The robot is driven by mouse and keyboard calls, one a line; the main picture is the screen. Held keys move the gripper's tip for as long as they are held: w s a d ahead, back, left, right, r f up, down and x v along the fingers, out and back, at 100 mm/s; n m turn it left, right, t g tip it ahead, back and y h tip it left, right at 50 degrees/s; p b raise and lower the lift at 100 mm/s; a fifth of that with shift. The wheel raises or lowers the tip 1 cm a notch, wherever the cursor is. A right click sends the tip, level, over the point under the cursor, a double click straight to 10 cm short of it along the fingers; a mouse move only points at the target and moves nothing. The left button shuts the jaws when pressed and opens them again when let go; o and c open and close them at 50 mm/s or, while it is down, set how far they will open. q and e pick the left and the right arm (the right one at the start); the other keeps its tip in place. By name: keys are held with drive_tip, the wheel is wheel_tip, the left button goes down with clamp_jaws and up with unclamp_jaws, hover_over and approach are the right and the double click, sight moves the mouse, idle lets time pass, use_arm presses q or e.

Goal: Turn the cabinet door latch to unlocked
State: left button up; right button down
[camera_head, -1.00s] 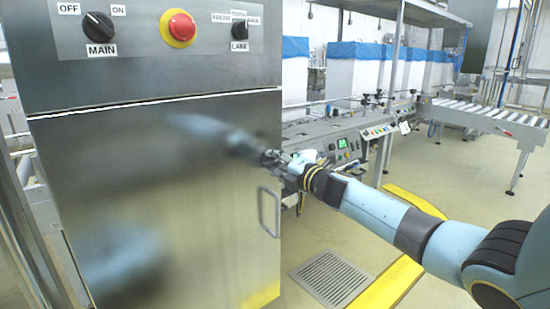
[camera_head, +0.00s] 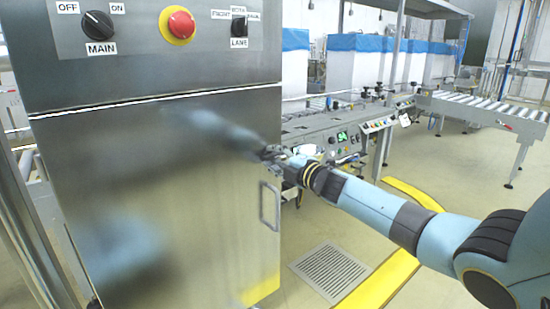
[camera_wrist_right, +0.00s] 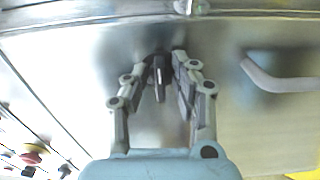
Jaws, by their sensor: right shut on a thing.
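The steel cabinet door (camera_head: 150,190) fills the left of the head view. The small dark latch (camera_wrist_right: 160,78) shows in the right wrist view, between the fingers of my right gripper (camera_wrist_right: 167,65). The gripper is shut on the latch, with a finger on each side of it. In the head view my right gripper (camera_head: 268,153) is at the door's right edge, above the door handle, and hides the latch there. My left gripper is in neither view.
The door's bar handle (camera_head: 269,206) sticks out just below the right gripper; it also shows in the wrist view (camera_wrist_right: 280,80). Above the door is a panel with a MAIN knob (camera_head: 98,25), a red button (camera_head: 177,25) and a LANE knob (camera_head: 239,26). A conveyor machine (camera_head: 345,135) stands behind.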

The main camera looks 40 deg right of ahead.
drive_tip(key=c, duration=1.4)
unclamp_jaws()
drive_tip(key=s+d, duration=0.1)
drive_tip(key=s, duration=1.1)
drive_tip(key=shift+f, duration=0.1)
